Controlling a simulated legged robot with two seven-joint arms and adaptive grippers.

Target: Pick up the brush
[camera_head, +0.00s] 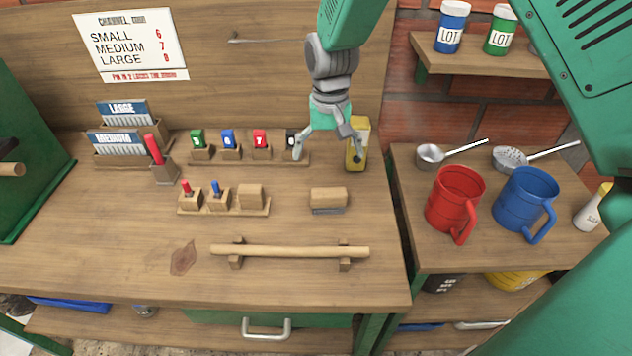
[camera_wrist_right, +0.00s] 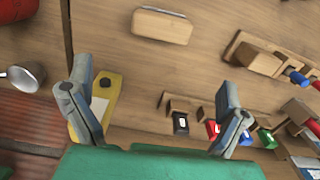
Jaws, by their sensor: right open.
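The brush (camera_head: 328,195) is a small wooden block with grey bristles along its lower edge. It lies on the wooden bench top, right of the middle, and also shows near the top of the right wrist view (camera_wrist_right: 162,26). My right gripper (camera_head: 328,148) hangs above the bench, beyond the brush in the head view, with its fingers spread and nothing between them. In the right wrist view, the open fingers (camera_wrist_right: 152,112) are apart from the brush. My left gripper is not in view.
A yellow container (camera_head: 357,157) stands close by my right gripper's right finger. A wooden rod (camera_head: 290,251) rests on supports in front of the brush. Racks with coloured blocks (camera_head: 229,144) stand to the left. Red (camera_head: 455,195) and blue (camera_head: 524,198) mugs stand on the right table.

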